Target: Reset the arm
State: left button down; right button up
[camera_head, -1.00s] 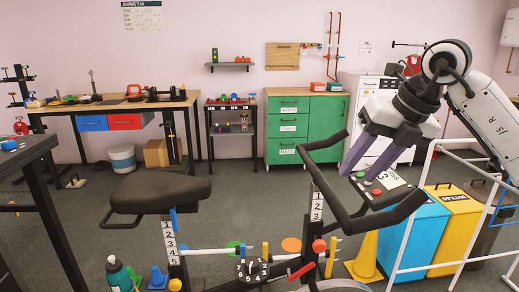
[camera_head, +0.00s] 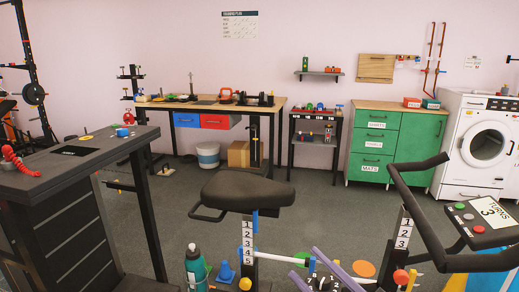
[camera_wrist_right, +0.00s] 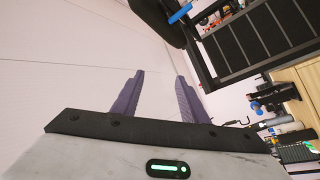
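My right gripper (camera_head: 322,268) shows only by its purple fingers at the bottom edge of the head view, in front of the exercise bike. In the right wrist view, the two fingers (camera_wrist_right: 157,97) stand apart with nothing between them, so it is open and empty. The rest of the right arm is out of the head view. My left gripper is not in view. The bike's black seat (camera_head: 247,188) is to the left of the fingers and its handlebar (camera_head: 425,205) to the right. I cannot tell whether the fingers touch the bike.
A dark stand (camera_head: 75,165) is at left, and a green bottle (camera_head: 196,268) stands beside the bike. A workbench (camera_head: 215,103), green cabinet (camera_head: 378,145) and washing machine (camera_head: 480,145) line the back wall. Open grey floor (camera_head: 330,205) lies behind the bike.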

jog(key=s+d+f+m+h, duration=0.1)
jog(key=d+f+m+h, duration=0.1)
jog(key=f+m+h, duration=0.35)
jog(key=s+d+f+m+h, duration=0.2)
jog(key=f+m, duration=0.1)
jog(key=f, duration=0.5)
jog(key=s+d+f+m+g+h, duration=0.1)
jog(key=s+f+m+g+h, duration=0.3)
jog(key=s+f, duration=1.4)
jog(key=f+m+g, duration=0.1)
jog(key=m+g, duration=0.1)
jog(key=g, duration=0.1)
jog(key=shift+s+d+f+g, duration=0.15)
jog(key=shift+d+f+g, duration=0.1)
jog(key=shift+g, duration=0.05)
jog(key=shift+m, duration=0.25)
